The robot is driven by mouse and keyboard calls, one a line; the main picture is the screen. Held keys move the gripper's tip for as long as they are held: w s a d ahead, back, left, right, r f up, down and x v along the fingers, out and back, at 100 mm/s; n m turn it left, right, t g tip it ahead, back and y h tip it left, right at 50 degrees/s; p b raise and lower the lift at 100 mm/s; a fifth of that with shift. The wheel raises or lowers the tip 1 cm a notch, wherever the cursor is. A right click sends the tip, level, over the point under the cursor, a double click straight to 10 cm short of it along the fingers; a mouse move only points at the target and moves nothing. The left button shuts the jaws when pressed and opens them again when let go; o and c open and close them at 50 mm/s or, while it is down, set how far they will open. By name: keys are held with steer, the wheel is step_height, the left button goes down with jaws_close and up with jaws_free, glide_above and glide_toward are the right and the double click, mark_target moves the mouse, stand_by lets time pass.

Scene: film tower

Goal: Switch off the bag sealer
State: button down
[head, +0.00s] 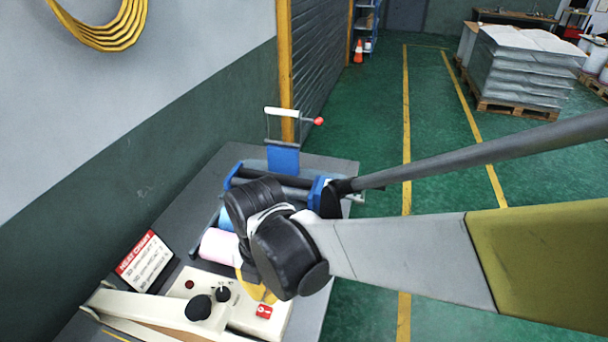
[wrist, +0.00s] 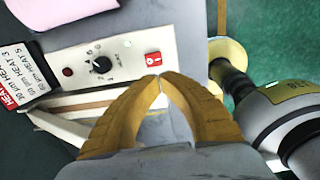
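The bag sealer (head: 170,308) is a cream machine with a long arm at the near end of the grey bench. Its panel also shows in the wrist view (wrist: 125,72), with a black dial (wrist: 100,65), a dark red lamp (wrist: 67,71) and a red rocker switch (wrist: 153,58). The switch also shows in the head view (head: 264,311). I cannot tell its position. My gripper (wrist: 160,77) has its yellow fingertips together and empty, just below the switch in the wrist view. Whether they touch the panel is unclear. In the head view my wrist partly hides the fingers.
A heat chart sign (head: 145,260) stands beside the sealer. A pink roll (head: 218,244) and a blue-framed roll stand (head: 283,160) are farther back on the bench (head: 215,172). Green floor (head: 375,140) is open to the right. A wrapped pallet stack (head: 520,65) stands far off.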

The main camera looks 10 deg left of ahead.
mark_target(257, 312)
steer(key=r, duration=0.1)
steer(key=r+p, duration=0.1)
steer(key=r, duration=0.3)
steer(key=shift+s+d+r, duration=0.1)
steer(key=shift+d+r, duration=0.05)
steer(key=shift+d, duration=0.1)
steer(key=shift+a+r+y+p, duration=0.15)
steer(key=shift+a+y+p, duration=0.35)
steer(key=shift+y+p, duration=0.15)
steer(key=f+b, duration=0.1)
steer(key=f, duration=0.3)
steer(key=a+f+b, duration=0.1)
steer(key=f+b, duration=0.1)
steer(key=f, duration=0.3)
steer(key=a+f+b, duration=0.1)
steer(key=f+b, duration=0.1)
steer(key=f, duration=0.3)
steer(key=shift+w+a, duration=0.15)
steer(key=shift+w, duration=0.15)
steer(key=shift+r, duration=0.1)
